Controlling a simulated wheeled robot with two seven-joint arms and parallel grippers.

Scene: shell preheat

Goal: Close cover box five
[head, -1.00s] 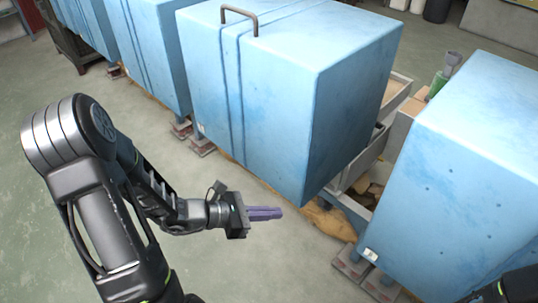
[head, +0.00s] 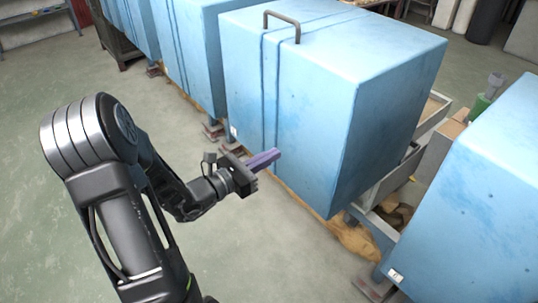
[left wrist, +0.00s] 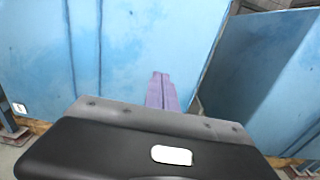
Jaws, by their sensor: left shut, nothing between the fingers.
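Several light-blue cover boxes stand in a row; I cannot tell which is number five. The nearest whole blue box (head: 310,110) has a dark handle (head: 283,24) on top and a small label low on its front. It looks tilted. Another blue box (head: 475,200) stands at the right, cut by the frame. My left gripper (head: 264,160) is shut and empty, its purple fingers in front of the middle box's face. In the left wrist view the fingers (left wrist: 160,92) point at a blue box face (left wrist: 130,50). My right gripper does not show.
Between the two boxes an open grey metal frame (head: 385,190) shows, with brown material (head: 398,212) inside. A green bottle-like object (head: 481,104) stands behind. Brown sheet lies along the boxes' feet. Grey floor (head: 270,260) at the front is free.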

